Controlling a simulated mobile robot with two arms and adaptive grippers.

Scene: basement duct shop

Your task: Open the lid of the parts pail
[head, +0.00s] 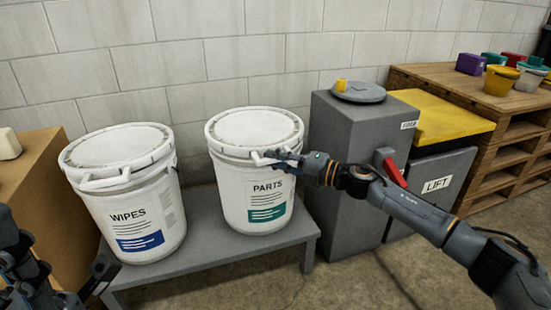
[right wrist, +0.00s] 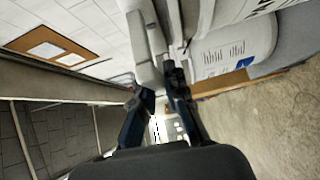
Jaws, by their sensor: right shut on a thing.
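The parts pail (head: 237,190) is a white bucket with a green label, upright on a low grey bench. Its white lid (head: 254,127) lies flat on top, seated on the rim as far as I can see. My right gripper (head: 276,158) reaches in from the right and is shut on the lid's handle (head: 259,160) at the front of the rim. In the right wrist view the fingers close around a white bar-like part (right wrist: 148,76). My left gripper (head: 75,285) is at the bottom left, partly cut off and apart from the pails; its jaw state is unclear.
A similar white wipes pail (head: 152,215) with its lid on stands left of the parts pail on the bench (head: 215,262). A grey cabinet (head: 345,150) with a red lever is close on the right. A yellow-topped LIFT bin (head: 440,165) and a pallet-wood table (head: 500,105) stand farther right.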

